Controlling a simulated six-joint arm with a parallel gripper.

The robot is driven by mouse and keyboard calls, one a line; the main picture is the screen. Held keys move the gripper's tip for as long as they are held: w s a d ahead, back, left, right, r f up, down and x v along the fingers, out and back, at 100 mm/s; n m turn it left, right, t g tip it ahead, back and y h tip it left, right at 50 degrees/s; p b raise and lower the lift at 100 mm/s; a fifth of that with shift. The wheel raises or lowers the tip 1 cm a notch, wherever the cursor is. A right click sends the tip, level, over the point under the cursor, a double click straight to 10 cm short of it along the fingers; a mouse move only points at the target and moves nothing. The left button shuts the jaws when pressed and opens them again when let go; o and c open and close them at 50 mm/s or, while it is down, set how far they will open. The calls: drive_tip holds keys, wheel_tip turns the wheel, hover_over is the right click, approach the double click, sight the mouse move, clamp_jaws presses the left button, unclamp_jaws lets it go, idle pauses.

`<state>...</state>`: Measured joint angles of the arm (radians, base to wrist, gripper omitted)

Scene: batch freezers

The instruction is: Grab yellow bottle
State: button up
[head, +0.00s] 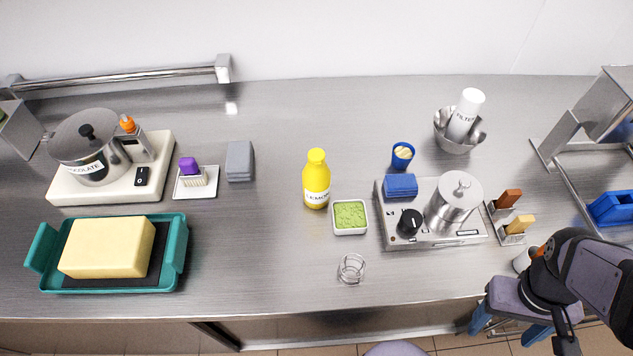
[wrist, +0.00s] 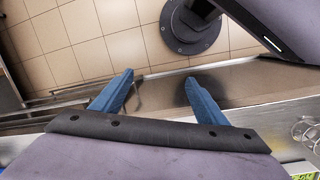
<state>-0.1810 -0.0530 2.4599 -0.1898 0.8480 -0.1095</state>
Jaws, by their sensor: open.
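A yellow bottle (head: 316,180) with a yellow cap and a white label stands upright near the middle of the steel counter in the head view. My gripper (head: 506,326) is at the lower right of the head view, at the counter's front edge, well to the right of the bottle. In the wrist view its two blue fingers (wrist: 158,92) are spread apart with nothing between them. The wrist view shows floor tiles and the counter edge; the bottle is not in it.
A square dish of green stuff (head: 350,217) sits just right of the bottle, with a small clear glass (head: 351,268) in front. A steel machine (head: 432,212) stands further right, between bottle and gripper. The counter left of the bottle is clear up to a grey block (head: 239,161).

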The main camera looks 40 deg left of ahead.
drive_tip(key=w+a+r+n+t+h+b, duration=0.1)
drive_tip(key=w+a+r+n+t+h, duration=0.85)
drive_tip(key=n, duration=0.75)
wheel_tip(320, 180, up, 3)
drive_tip(key=n+t+y+b, duration=0.3)
drive_tip(key=n+t+y, duration=0.6)
drive_tip(key=n+y, duration=0.15)
hover_over(308, 188)
drive_tip(key=w+d, duration=0.2)
drive_tip(key=w, duration=0.1)
drive_tip(key=shift+s+a+r+n+h, duration=0.15)
drive_tip(key=shift+s+r+n+h, duration=0.1)
drive_tip(key=shift+n+h, duration=0.15)
drive_tip(key=s+f+n+y, duration=0.1)
drive_tip(key=f, duration=0.2)
drive_tip(key=s+a+f+n+y, duration=0.1)
drive_tip(key=f, duration=0.1)
drive_tip(key=s+f+n+y, duration=0.1)
drive_tip(key=f+n, duration=0.1)
drive_tip(key=f, duration=0.1)
drive_tip(key=shift+a+f, duration=0.3)
drive_tip(key=shift+a, duration=0.05)
drive_tip(key=shift+w+a+r+p, duration=0.1)
drive_tip(key=shift+w+r+p, duration=0.1)
drive_tip(key=shift+w+p, duration=1.15)
drive_tip(key=shift+w+a+r+p, duration=0.15)
drive_tip(key=shift+w+p, duration=0.4)
drive_tip(key=shift+w, duration=1.55)
drive_tip(key=shift+w+f, duration=0.1)
drive_tip(key=shift+w, duration=0.2)
